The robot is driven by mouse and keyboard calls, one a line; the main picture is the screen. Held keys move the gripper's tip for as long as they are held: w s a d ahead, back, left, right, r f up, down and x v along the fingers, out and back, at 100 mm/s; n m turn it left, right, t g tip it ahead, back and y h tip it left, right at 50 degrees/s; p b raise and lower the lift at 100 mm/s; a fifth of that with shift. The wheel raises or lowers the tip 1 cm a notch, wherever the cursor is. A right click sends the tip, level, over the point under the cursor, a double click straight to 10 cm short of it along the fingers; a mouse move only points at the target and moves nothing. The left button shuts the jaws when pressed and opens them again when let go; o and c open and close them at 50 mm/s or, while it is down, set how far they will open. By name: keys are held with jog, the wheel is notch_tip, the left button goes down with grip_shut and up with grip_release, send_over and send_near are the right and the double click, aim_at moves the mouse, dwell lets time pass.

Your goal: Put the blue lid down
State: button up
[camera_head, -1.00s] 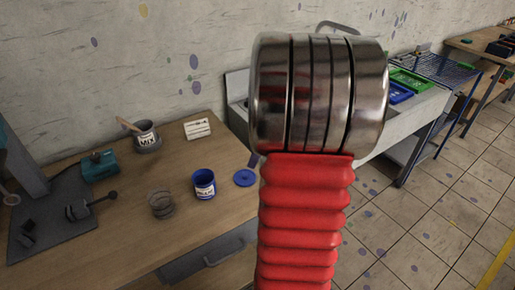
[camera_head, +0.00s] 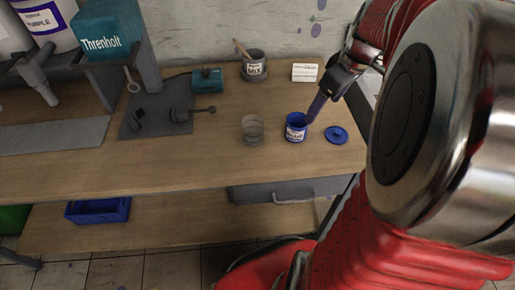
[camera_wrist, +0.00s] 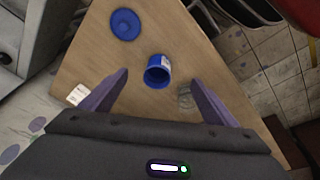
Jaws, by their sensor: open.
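The blue lid (camera_head: 337,134) lies flat on the wooden table, to the right of the open blue jar (camera_head: 296,132), with a clear gap between them. In the wrist view the lid (camera_wrist: 125,24) lies beyond the left finger, clear of both fingers. The blue jar (camera_wrist: 157,76) stands upright without a lid and appears between the fingers in that view. My gripper (camera_head: 316,108) is open and empty, with its purple fingers just behind and above the jar. The fingers (camera_wrist: 161,80) are spread wide in the wrist view. Contact with the jar cannot be told.
A clear glass jar (camera_head: 252,129) stands left of the blue jar. A MIX pot (camera_head: 254,69) with a stick, a white card (camera_head: 305,73) and a teal device (camera_head: 207,82) are behind. The table front is clear. A blue bin (camera_head: 98,210) sits on the lower shelf.

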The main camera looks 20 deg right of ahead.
jog(key=s+a+r+m+t, duration=0.1)
jog(key=s+a, duration=0.3)
jog(key=a, duration=0.7)
jog(key=s+a+r+m+t, duration=0.1)
jog(key=s+a+m, duration=0.2)
jog(key=a, duration=0.9)
jog(key=shift+s+a+r+t+h, duration=0.3)
jog(key=shift+s, duration=0.7)
jog(key=shift+d, duration=0.1)
